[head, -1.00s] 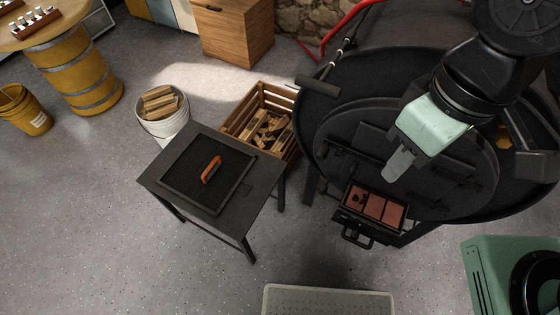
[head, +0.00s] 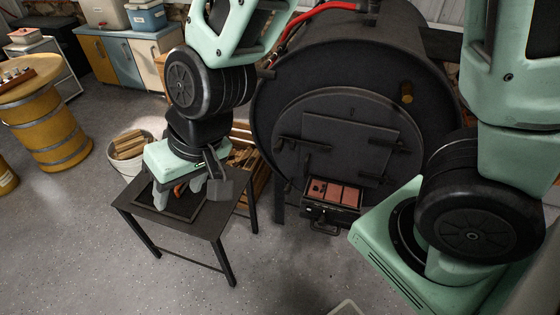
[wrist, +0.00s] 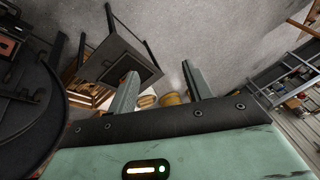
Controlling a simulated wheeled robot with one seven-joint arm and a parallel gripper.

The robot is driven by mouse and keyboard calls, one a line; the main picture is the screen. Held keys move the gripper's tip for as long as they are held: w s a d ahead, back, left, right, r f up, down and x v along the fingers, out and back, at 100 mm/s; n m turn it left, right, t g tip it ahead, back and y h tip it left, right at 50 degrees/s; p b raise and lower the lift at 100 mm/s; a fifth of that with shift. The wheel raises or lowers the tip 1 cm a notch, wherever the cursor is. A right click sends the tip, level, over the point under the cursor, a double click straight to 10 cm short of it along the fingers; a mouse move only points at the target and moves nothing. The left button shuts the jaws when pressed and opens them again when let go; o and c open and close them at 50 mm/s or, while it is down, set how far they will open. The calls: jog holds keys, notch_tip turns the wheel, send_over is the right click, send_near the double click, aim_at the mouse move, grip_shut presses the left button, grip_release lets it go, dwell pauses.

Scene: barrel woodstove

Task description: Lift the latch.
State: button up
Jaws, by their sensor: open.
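The barrel stove (head: 270,120) is black, with a round front plate and a dark rectangular door (head: 350,140). A dark bar (head: 300,145) crosses the door's left edge and looks like the latch; its exact shape and position are hard to tell. In the wrist view, part of the stove front (wrist: 25,125) shows at the left edge. My gripper (head: 180,191) is left of the stove, over the small black table in the picture, apart from the door. In the wrist view my gripper (wrist: 158,86) has its two fingers spread with nothing held between them.
The small black table (head: 215,222) carries a tray with an orange-handled item, partly hidden by my gripper. A wood bucket (head: 128,160) stands behind the table. Floor in front is clear.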

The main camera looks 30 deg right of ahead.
jog(key=w+f+m+t+h+b, duration=0.1)
jog(key=w+f+m+t+b, duration=0.3)
jog(key=w+f, duration=0.7)
jog(key=m+t+h+b, duration=0.4)
jog(key=m+h+b, duration=0.7)
jog(key=h, duration=0.6)
send_near(277, 151)
jog(key=x, duration=1.1)
jog(key=shift+w+d, duration=0.15)
jog(key=shift+w, duration=0.05)
jog(key=shift+p, duration=0.3)
grip_shut()
